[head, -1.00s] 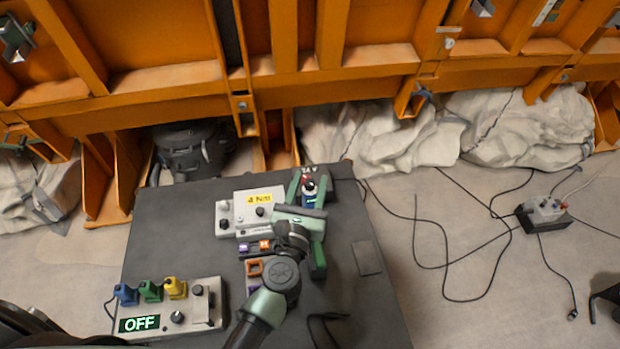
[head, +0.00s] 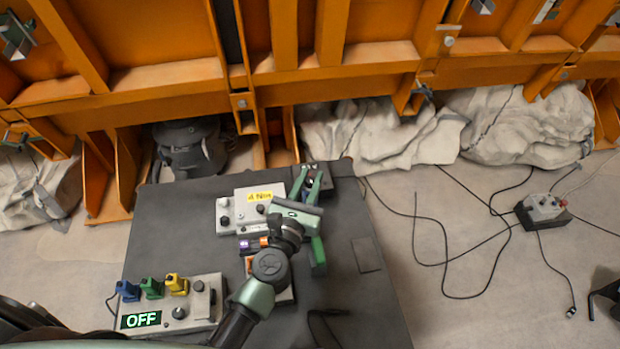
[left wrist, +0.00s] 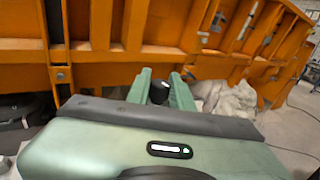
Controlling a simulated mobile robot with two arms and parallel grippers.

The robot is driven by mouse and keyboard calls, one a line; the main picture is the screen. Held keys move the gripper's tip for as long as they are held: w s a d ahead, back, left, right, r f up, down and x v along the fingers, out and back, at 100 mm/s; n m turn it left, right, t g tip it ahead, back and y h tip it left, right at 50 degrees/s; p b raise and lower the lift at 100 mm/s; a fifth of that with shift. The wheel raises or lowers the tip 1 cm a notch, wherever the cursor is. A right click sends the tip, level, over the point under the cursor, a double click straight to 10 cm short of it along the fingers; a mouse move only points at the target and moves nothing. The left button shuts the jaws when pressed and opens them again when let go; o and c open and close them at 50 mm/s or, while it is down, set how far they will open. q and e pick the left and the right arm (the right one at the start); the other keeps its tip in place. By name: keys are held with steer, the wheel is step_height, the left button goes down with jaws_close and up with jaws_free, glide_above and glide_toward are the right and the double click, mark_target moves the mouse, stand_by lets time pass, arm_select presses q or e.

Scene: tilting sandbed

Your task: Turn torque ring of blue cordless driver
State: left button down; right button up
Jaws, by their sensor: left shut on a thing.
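My left gripper (head: 308,183) reaches over the table's back right corner, its two green fingers pointing away. It is shut on a dark part between them, which I take to be the blue cordless driver (head: 313,181). In the left wrist view a black round end (left wrist: 158,92) shows between the fingers (left wrist: 160,90). The gripper body hides most of the driver. I cannot make out the torque ring or its setting. A grey box (head: 225,222) with a yellow "4 Nm" label stands just left of the gripper. My right gripper is not in view.
The dark table (head: 160,230) holds a control box (head: 205,315) reading OFF, with blue, green and yellow pieces on it. A green bar (head: 318,256) lies right of my arm. The table's right side is mostly clear. Orange beams (head: 330,85) stand behind.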

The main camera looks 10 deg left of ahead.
arm_select(q)
steer(key=m+h, duration=0.2)
steer(key=h, duration=0.1)
steer(key=shift+a+f+g+h, duration=0.1)
steer(key=shift+g+h, duration=0.3)
steer(key=m+g+h+b, duration=0.1)
steer(key=m+h, duration=0.1)
steer(key=shift+f+h, duration=0.1)
steer(key=shift+h, duration=0.2)
steer(key=m+g+h+b, duration=0.4)
steer(key=g+b, duration=0.1)
steer(key=m+g+h+b, duration=0.5)
steer(key=shift+w+g, duration=0.1)
steer(key=shift+g, duration=0.2)
steer(key=shift+m+g+h+b, duration=0.4)
steer(key=shift+m+g+b, duration=1.2)
steer(key=shift+g, duration=1.2)
steer(key=shift+m, duration=0.4)
steer(key=c, duration=1.2)
jaws_free()
steer(key=shift+c, duration=0.2)
